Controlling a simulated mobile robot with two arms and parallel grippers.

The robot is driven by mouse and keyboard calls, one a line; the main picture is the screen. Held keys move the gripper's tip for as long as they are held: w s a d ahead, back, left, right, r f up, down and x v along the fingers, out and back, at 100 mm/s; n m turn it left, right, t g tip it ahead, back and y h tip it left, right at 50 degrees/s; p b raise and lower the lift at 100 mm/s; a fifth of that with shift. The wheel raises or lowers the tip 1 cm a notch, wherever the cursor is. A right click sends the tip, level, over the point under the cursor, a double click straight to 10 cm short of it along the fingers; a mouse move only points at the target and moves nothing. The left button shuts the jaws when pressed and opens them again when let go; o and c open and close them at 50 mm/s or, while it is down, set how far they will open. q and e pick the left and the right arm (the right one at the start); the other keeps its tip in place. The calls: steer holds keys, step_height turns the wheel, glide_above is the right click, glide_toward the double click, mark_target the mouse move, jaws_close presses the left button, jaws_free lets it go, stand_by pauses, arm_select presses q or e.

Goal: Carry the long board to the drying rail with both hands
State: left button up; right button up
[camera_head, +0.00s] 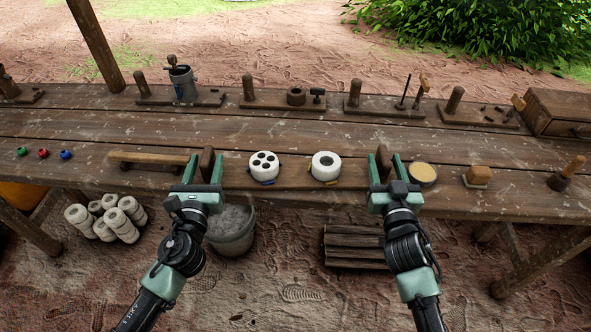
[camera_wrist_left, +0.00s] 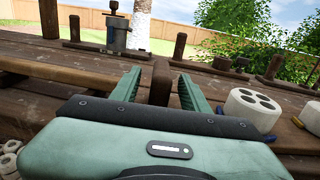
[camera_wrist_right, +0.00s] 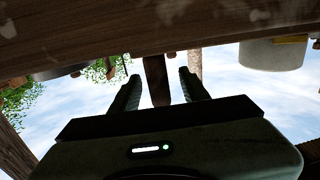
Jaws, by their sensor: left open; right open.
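The long board (camera_head: 296,177) lies on the workbench between my grippers, with an upright wooden handle at each end. A white cylinder with several holes (camera_head: 263,166) and a white ring (camera_head: 326,166) stand on it. My left gripper (camera_head: 205,164) is open, its fingers on either side of the left handle (camera_wrist_left: 160,82), not closed on it. My right gripper (camera_head: 384,166) is open, its fingers on either side of the right handle (camera_wrist_right: 155,78). A low wooden rail (camera_head: 150,158) is left of my left gripper; I cannot tell if it is the drying rail.
Several wooden stands with pegs, one bearing a metal can (camera_head: 183,84), line the bench's back. A round tin (camera_head: 422,174), a wooden block (camera_head: 478,175) and a peg tool (camera_head: 567,174) are at right. A bucket (camera_head: 232,232) and stacked logs (camera_head: 352,246) are below.

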mark_target(210, 151)
arm_select(q)
steer(key=shift+w, duration=2.25)
arm_select(e)
steer(key=shift+w, duration=2.25)
arm_select(q)
jaws_close()
arm_select(e)
jaws_close()
